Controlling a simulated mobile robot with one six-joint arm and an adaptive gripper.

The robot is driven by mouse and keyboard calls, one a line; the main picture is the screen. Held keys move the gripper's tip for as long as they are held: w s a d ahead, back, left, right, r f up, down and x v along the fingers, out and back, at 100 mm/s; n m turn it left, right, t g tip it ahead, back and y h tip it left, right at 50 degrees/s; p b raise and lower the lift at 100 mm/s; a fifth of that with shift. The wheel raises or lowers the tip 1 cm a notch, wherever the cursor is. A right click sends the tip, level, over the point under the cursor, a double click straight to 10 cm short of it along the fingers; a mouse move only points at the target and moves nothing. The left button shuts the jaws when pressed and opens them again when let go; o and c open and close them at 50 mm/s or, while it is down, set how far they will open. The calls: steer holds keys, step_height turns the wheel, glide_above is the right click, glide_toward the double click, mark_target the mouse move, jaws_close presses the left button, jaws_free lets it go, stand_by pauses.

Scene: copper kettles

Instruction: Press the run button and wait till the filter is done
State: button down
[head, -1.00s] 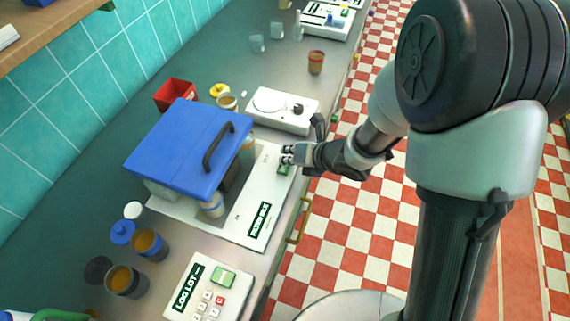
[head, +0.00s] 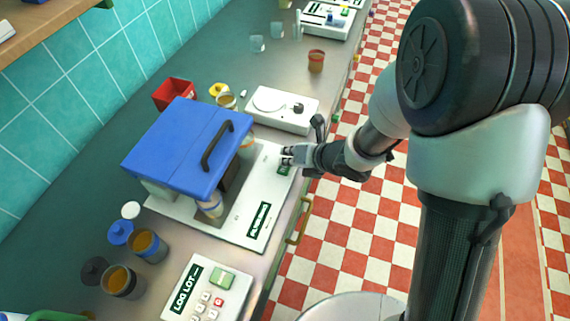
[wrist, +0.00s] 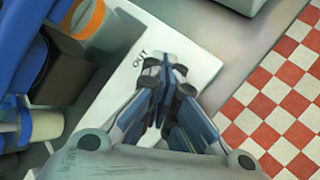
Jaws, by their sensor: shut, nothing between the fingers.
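The filter machine has a white base (head: 236,226) with a dark green label and a blue lid (head: 180,140) with a dark handle. The lid is down over its left part, and containers show partly under it. My gripper (head: 287,155) is shut and empty over the right end of the base. A small green patch (head: 284,170) shows just beside the fingers; I cannot tell if it is a button or a display. In the wrist view my fingertips (wrist: 160,68) are close to the white panel by the printed word "OUT". Contact is unclear, and no run button shows plainly.
A white device with a dial (head: 283,108) stands just behind. A keypad box labelled "LOG LOT" (head: 208,290) is in front. Amber-filled jars (head: 148,246) stand at the left front. A red bin (head: 173,94) and a brown cup (head: 316,61) stand farther back.

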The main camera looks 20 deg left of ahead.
stand_by(0.3)
steer(key=shift+r+p, duration=0.55)
steer(key=shift+r, duration=0.3)
steer(key=shift+r, duration=0.1)
steer(key=shift+r+p, duration=1.85)
steer(key=shift+r, duration=0.6)
